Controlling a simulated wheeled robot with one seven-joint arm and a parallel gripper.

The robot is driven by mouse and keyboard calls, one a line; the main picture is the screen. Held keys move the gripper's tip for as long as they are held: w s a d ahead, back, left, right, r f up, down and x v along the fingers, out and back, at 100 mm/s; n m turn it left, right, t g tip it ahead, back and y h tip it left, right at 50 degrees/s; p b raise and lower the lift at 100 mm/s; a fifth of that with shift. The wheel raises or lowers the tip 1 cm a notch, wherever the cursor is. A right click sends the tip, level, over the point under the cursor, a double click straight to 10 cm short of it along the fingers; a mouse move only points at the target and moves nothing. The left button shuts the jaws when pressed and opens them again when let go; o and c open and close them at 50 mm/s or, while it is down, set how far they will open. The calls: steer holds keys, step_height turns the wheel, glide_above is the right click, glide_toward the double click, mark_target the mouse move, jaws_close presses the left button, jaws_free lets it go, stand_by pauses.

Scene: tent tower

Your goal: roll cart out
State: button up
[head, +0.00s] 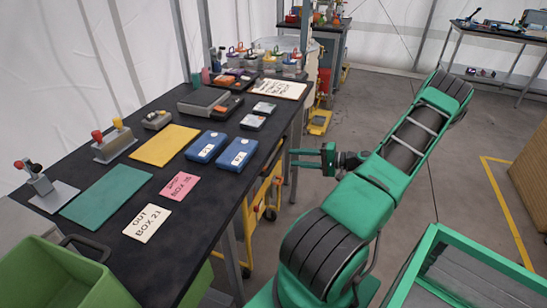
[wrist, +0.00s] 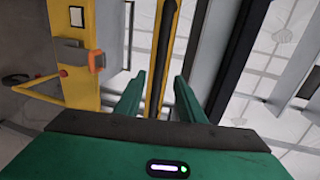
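A yellow cart (head: 262,200) with small dark wheels stands partly under the dark table, and the table hides much of it. My gripper (head: 294,158) is beside the table's right edge, at the cart's side, with its two fingers apart. In the wrist view my gripper (wrist: 158,88) is open. A yellow bar (wrist: 164,50), which looks like part of the cart, runs between the fingers in that picture. Gaps show on both sides of it. I cannot tell how deep the bar lies between the fingers.
The dark table (head: 115,235) bears cards, blue boxes and tools; its leg (head: 231,262) stands near the cart. In the wrist view a yellow panel (wrist: 72,20) with an orange part (wrist: 97,60) is at left. Grey floor (head: 405,110) is open at right, beyond my arm.

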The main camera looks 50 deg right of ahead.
mark_target(278, 156)
steer(key=x, duration=0.8)
steer(key=shift+w+d+f, duration=0.2)
steer(key=shift+w, duration=0.15)
steer(key=shift+c, duration=0.6)
